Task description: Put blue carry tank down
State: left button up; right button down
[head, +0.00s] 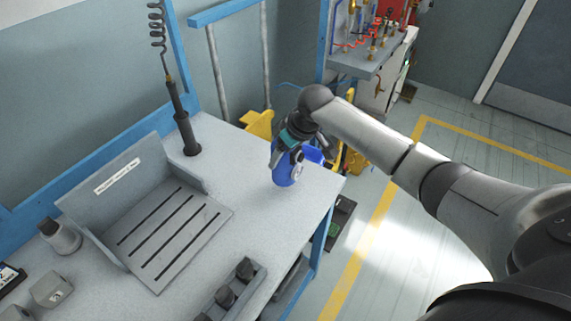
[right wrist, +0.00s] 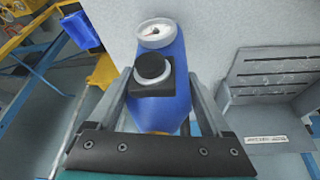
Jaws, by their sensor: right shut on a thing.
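The blue carry tank (head: 284,172) is at the far right corner of the bench top in the head view, roughly upright. Its lower end is at or just above the bench surface; I cannot tell whether it touches. My right gripper (head: 291,148) is shut on the tank's upper part and hides some of it. In the right wrist view the tank (right wrist: 167,95) lies between the two fingers of my right gripper (right wrist: 152,90), with a black knob and a round white gauge showing. My left gripper is not in view.
The grey bench (head: 262,215) has clear surface around the tank. A slotted grey fixture (head: 170,235) stands to the left, and a black tool hangs on a coiled cord (head: 184,125) behind. Yellow and blue items lie beyond the bench's right edge. A dark block rack (head: 235,290) is at the front.

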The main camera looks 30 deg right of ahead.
aim_at(286, 163)
jog(key=shift+f+b, duration=0.3)
jog(key=shift+f, duration=1.35)
jog(key=shift+f, duration=0.15)
grip_release()
jog(key=shift+f, duration=0.15)
jog(key=shift+s+r, duration=0.1)
jog(key=shift+r, duration=0.3)
jog(key=p+v, duration=0.2)
jog(key=v, duration=0.9)
jog(key=shift+s+r+p, duration=0.1)
jog(key=shift+r+p, duration=0.25)
jog(key=shift+p, duration=0.05)
